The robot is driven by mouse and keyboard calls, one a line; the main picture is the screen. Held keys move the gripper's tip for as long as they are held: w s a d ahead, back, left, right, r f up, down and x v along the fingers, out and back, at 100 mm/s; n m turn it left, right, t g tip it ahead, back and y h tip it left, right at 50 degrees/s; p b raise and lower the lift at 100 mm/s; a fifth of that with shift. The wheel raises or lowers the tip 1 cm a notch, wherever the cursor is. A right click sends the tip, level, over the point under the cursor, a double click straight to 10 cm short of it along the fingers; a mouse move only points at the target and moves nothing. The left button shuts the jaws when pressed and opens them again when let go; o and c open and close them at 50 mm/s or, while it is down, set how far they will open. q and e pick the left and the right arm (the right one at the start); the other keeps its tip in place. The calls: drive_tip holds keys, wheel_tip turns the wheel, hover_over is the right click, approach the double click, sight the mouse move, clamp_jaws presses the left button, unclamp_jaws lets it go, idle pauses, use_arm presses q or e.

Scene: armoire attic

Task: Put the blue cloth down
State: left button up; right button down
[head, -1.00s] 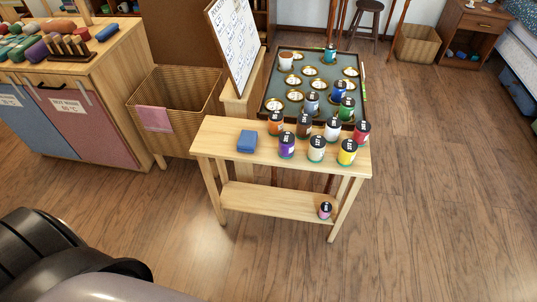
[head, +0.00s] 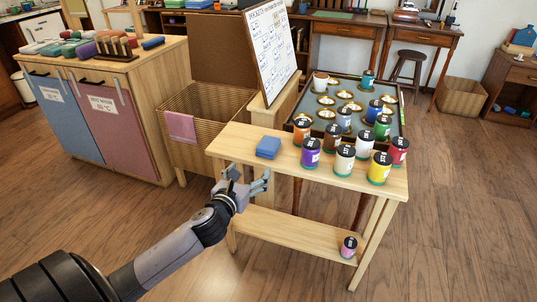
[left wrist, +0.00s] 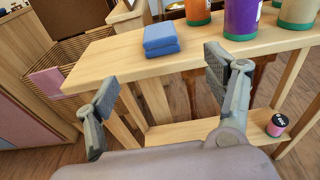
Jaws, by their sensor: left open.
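The blue cloth (head: 268,147) lies folded on the left part of the small wooden table's top (head: 236,142). It also shows in the left wrist view (left wrist: 161,40), flat on the top near its front edge. My left gripper (head: 246,182) is open and empty in front of the table, just short of the cloth and apart from it. In the left wrist view its two fingers (left wrist: 158,95) are spread wide, with the cloth beyond them. My right gripper is not in view.
Several paint jars, such as a purple one (head: 311,153) and a yellow one (head: 380,168), stand right of the cloth. A pink jar (head: 348,247) is on the lower shelf (head: 290,230). A wicker basket (head: 205,125) stands left, and a tray with round holders (head: 346,95) behind.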

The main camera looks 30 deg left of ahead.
use_arm(q)
drive_tip(key=b, duration=0.2)
approach(269, 143)
drive_tip(key=w, duration=0.1)
drive_tip(key=w+f, duration=0.1)
drive_tip(key=w+a, duration=0.1)
drive_tip(key=shift+w+f, duration=0.35)
drive_tip(key=shift+x, duration=0.8)
drive_tip(key=x, duration=0.1)
drive_tip(key=b+x, duration=0.1)
drive_tip(key=x, duration=0.1)
drive_tip(key=shift+w+a+r+b, duration=0.1)
drive_tip(key=shift+w+r+b, duration=0.15)
drive_tip(key=shift+b, duration=0.05)
drive_tip(key=shift+w+a, duration=0.15)
drive_tip(key=shift+w, duration=0.4)
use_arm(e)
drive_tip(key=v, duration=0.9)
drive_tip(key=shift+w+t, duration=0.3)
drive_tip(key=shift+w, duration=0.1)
use_arm(q)
drive_tip(key=shift+c, duration=0.3)
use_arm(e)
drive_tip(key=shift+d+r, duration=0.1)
use_arm(q)
drive_tip(key=c, duration=1.3)
